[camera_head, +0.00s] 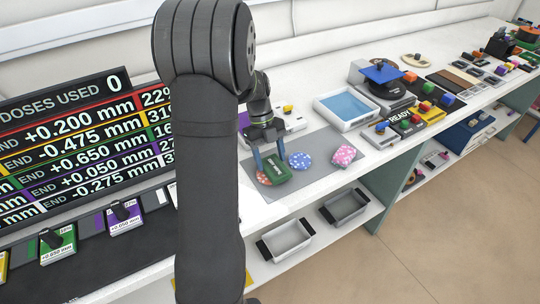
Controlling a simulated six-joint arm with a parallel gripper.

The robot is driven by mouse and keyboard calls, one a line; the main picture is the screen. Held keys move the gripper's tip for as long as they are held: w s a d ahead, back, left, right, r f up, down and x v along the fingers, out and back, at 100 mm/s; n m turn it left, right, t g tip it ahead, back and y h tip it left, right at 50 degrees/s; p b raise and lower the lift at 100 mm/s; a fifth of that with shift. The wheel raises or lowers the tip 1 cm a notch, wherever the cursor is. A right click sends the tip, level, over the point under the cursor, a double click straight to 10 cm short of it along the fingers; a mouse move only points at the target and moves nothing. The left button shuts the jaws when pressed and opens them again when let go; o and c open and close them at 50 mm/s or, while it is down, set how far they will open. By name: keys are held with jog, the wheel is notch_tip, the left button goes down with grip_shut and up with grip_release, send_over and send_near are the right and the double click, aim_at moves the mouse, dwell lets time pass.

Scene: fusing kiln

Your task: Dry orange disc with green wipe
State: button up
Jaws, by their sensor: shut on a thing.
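My gripper (269,160) points down over a grey mat (318,176) on the white counter. It is shut on a dark green wipe (277,171). The wipe is low over the mat, beside and partly over the orange disc (263,178). Whether the wipe presses on the disc cannot be told from this view. The orange disc lies on the mat's left part, with speckles on it, and part of it is hidden by the wipe and fingers.
A blue speckled disc (300,160) and a pink one (343,155) lie on the mat to the right. A tray of blue liquid (347,108) stands behind. Display boards (70,150) stand left. Two grey bins (287,240) sit on the lower shelf.

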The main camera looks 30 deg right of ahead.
aim_at(260, 173)
jog(key=shift+f, duration=0.15)
jog(key=shift+a, duration=2.1)
jog(key=shift+d, duration=2.1)
jog(key=shift+r, duration=3.5)
